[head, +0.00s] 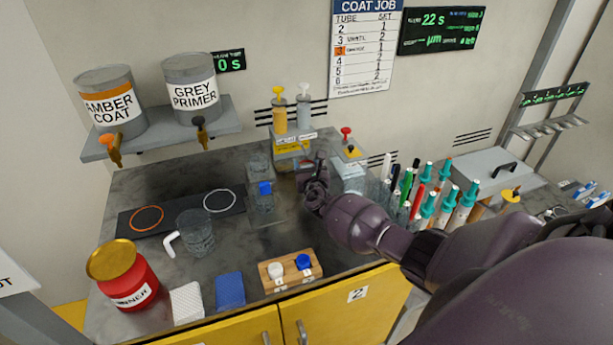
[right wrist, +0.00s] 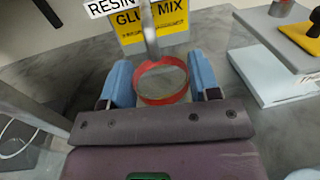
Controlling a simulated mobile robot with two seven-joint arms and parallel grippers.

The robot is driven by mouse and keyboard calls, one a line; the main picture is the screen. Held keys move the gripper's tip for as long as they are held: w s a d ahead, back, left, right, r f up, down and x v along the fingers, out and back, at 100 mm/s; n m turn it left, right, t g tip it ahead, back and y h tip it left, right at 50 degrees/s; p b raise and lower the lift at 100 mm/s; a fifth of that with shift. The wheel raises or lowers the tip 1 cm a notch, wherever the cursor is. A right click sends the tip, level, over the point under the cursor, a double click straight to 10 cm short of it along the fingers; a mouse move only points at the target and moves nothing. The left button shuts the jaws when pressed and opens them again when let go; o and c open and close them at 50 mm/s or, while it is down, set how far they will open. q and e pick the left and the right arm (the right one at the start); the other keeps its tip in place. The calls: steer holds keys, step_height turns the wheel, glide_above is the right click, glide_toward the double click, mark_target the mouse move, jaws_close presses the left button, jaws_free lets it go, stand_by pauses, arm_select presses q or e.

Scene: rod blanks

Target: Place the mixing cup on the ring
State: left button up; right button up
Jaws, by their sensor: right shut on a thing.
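My right gripper (head: 310,180) is at the back of the bench by the pump station. In the right wrist view its two blue fingers (right wrist: 161,88) are shut on a small round cup with a red rim (right wrist: 150,101), which looks like the mixing cup. A metal spout or rod reaches down to the cup's far edge. In the head view the cup is mostly hidden by the gripper. A dark mat (head: 182,214) at the left bears an orange ring (head: 147,218) and a white ring (head: 220,200), both empty. My left gripper is not in view.
A clear beaker (head: 195,235) stands at the mat's front edge beside a white bent piece (head: 171,243). A blue-capped bottle (head: 265,198) stands between the mat and my gripper. A red thinner can (head: 122,277) is front left. Several pens and tubes crowd the right.

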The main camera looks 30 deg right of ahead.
steer(key=f+b, duration=0.1)
steer(key=f, duration=0.2)
steer(key=shift+w+f, duration=0.2)
steer(key=shift+f, duration=0.1)
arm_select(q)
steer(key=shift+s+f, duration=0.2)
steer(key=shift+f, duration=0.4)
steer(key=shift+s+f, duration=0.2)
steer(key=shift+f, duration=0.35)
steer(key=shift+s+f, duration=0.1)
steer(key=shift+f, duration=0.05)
arm_select(e)
steer(key=shift+f+b, duration=0.15)
steer(key=shift+b, duration=0.2)
steer(key=o, duration=0.9)
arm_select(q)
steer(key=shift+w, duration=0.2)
